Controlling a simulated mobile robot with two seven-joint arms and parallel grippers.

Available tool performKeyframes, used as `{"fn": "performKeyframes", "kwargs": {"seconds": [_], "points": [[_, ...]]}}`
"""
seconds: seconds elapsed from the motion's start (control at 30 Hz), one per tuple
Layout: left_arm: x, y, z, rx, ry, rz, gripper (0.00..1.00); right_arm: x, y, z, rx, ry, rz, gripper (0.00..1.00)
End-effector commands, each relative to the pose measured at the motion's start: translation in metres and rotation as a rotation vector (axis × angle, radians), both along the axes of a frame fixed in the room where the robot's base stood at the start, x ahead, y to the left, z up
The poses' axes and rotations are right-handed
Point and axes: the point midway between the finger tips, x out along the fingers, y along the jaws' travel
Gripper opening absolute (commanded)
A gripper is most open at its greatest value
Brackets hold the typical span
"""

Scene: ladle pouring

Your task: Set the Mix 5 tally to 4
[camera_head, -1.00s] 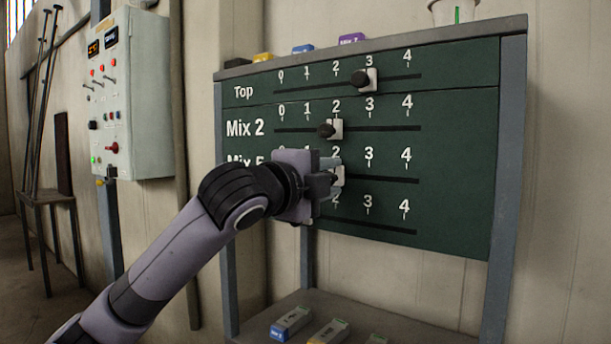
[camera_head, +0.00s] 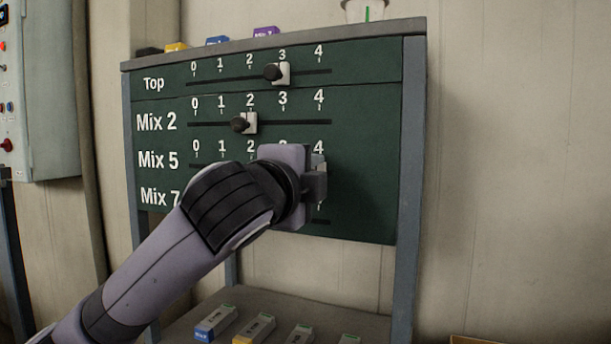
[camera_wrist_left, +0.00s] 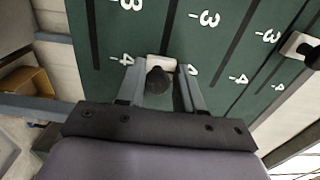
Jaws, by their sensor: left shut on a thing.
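The green board (camera_head: 365,120) carries rows of numbered slots. In the Mix 5 row (camera_head: 158,159), the white slider (camera_head: 317,161) is just below the 4, partly hidden by my left gripper (camera_head: 319,178). In the left wrist view my left gripper (camera_wrist_left: 158,92) is shut around the slider's black knob (camera_wrist_left: 158,80). The white slider block (camera_wrist_left: 161,64) stands about level with the row's 4 (camera_wrist_left: 190,71). My right gripper is not in view.
The Top slider (camera_head: 283,73) stands at 3 and the Mix 2 slider (camera_head: 249,122) at 2. My left arm hides much of the Mix 7 row. Small boxes lie on the shelf (camera_head: 270,303) below. A control cabinet (camera_head: 40,100) is on the left wall.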

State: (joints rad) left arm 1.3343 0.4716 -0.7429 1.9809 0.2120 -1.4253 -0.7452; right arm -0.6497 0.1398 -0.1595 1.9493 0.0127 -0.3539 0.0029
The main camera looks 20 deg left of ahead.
Motion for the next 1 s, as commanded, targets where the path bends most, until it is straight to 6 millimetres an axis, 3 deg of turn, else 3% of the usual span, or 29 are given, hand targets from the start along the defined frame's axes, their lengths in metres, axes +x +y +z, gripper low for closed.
{"fn": "performKeyframes", "kwargs": {"seconds": [0.07,0.1,0.13,0.67,1.0], "points": [[0.000,-0.005,-0.010,0.005,0.024,-0.011,0.00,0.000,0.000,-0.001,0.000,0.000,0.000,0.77],[0.000,-0.005,-0.010,0.005,0.024,-0.011,0.42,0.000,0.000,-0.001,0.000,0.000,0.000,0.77],[0.000,-0.005,-0.010,0.005,0.023,-0.011,0.50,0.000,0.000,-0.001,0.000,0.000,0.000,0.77],[-0.003,-0.003,-0.004,0.004,0.010,-0.008,0.50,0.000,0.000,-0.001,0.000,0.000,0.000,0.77],[-0.048,0.000,-0.006,0.005,0.009,-0.011,0.50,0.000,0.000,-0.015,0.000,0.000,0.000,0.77]]}}
